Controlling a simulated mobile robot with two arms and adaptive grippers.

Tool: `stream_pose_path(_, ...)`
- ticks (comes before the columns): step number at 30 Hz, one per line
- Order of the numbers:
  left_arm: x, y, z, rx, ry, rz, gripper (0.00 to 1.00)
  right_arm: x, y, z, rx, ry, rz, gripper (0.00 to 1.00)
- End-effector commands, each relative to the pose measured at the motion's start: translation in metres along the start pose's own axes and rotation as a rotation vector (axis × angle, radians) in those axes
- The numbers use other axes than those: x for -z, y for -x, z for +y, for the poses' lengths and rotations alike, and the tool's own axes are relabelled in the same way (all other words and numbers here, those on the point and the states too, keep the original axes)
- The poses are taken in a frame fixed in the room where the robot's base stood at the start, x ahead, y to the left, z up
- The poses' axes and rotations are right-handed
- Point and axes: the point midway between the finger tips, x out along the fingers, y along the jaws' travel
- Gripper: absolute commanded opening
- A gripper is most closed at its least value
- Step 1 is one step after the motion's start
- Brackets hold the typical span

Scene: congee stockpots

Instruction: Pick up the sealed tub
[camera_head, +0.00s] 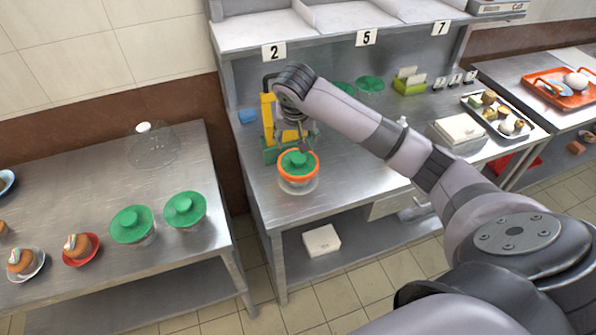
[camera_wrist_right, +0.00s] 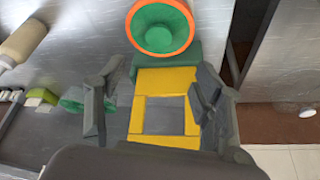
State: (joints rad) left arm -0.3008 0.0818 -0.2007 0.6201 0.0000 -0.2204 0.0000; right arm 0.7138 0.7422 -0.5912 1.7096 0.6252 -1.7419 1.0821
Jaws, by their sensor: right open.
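A clear tub with a green lid and an orange ring around it (camera_head: 298,183) stands upright near the front left of the shelved steel counter. In the right wrist view this lidded tub (camera_wrist_right: 160,28) shows from above at the top, beyond the fingertips. My right gripper (camera_head: 302,140) is just above and behind the tub in the head view. In the right wrist view its two fingers (camera_wrist_right: 159,75) are spread apart with nothing between them, over a yellow and green frame-like device (camera_wrist_right: 165,82). My left gripper is in neither view.
The yellow and green device (camera_head: 268,125) stands right behind the tub. Two green-lidded tubs without orange rings (camera_head: 131,226) (camera_head: 185,211) stand on the left table. Green lids (camera_head: 369,83) lie farther back. Bare counter lies right of the tub.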

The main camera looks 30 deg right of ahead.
Motion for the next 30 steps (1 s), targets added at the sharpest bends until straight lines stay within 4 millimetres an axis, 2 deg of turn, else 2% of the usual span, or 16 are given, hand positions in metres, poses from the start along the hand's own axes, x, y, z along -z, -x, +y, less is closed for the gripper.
stream_pose_path(3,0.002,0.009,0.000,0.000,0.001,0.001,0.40,0.000,-0.025,0.001,-0.004,0.000,-0.004,0.62)
stream_pose_path(9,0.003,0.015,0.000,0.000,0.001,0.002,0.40,0.000,-0.061,0.000,-0.001,0.001,-0.002,0.62)
stream_pose_path(17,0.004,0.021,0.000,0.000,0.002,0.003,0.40,0.000,-0.079,0.001,0.000,0.001,-0.001,0.62)
stream_pose_path(24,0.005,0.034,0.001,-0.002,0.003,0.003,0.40,0.000,-0.111,0.003,0.000,0.001,-0.001,0.62)
stream_pose_path(30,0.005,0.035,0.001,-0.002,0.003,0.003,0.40,-0.001,-0.125,0.003,0.002,0.003,0.001,0.62)
